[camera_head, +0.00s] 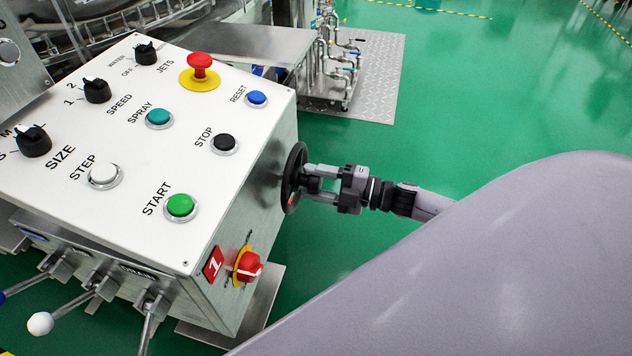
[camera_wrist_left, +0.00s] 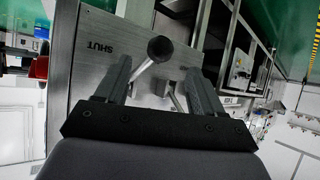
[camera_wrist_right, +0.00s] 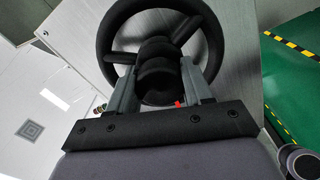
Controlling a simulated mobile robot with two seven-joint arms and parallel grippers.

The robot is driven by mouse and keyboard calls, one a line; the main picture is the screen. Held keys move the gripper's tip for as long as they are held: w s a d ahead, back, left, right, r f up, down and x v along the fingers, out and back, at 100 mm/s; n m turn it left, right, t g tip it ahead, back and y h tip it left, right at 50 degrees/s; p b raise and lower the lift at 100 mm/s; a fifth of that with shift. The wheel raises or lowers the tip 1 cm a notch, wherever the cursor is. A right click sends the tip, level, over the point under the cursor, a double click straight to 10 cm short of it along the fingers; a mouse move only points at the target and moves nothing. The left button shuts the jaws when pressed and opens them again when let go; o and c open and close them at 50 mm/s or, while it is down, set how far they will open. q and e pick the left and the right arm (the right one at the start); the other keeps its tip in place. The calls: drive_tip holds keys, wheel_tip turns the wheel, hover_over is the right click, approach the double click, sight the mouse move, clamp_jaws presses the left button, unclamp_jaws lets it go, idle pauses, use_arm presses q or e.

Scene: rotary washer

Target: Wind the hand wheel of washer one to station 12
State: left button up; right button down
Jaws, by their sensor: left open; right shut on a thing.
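The black hand wheel (camera_head: 292,178) stands on the right side wall of the white-topped control box marked with a red "1" plate (camera_head: 213,264). My right gripper (camera_head: 318,178) is at the wheel from its right side, shut on the black ribbed grip at the wheel's middle. The right wrist view shows the wheel rim (camera_wrist_right: 109,40) and the grip (camera_wrist_right: 158,72) between my fingers. My left gripper (camera_wrist_left: 160,88) is open. In the left wrist view a dark round-ended lever (camera_wrist_left: 160,49) shows between and beyond its fingers, beside the word SHUT. No station marking is readable.
The box top (camera_head: 130,130) carries labelled buttons, black knobs and a red mushroom button (camera_head: 199,67). A red rotary switch (camera_head: 249,266) is below the wheel on the side wall. Levers (camera_head: 60,318) stick out at the front left. Green floor (camera_head: 480,100) is open at the right.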

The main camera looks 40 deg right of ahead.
sight(321, 183)
use_arm(q)
drive_tip(key=shift+w+d, duration=0.1)
use_arm(e)
drive_tip(key=shift+d+f+n, duration=0.1)
drive_tip(key=shift+n, duration=0.6)
use_arm(q)
drive_tip(key=shift+r, duration=0.1)
use_arm(e)
drive_tip(key=shift+c, duration=2.4)
unclamp_jaws()
drive_tip(key=v, duration=0.6)
drive_tip(key=shift+p, duration=0.4)
drive_tip(key=shift+s+d, duration=0.2)
drive_tip(key=shift+s, duration=0.1)
use_arm(q)
drive_tip(key=shift+a+f, duration=0.35)
drive_tip(key=shift+a, duration=0.05)
use_arm(e)
drive_tip(key=shift+s+d, duration=0.2)
use_arm(q)
drive_tip(key=shift+s+r, duration=0.1)
drive_tip(key=shift+s, duration=0.1)
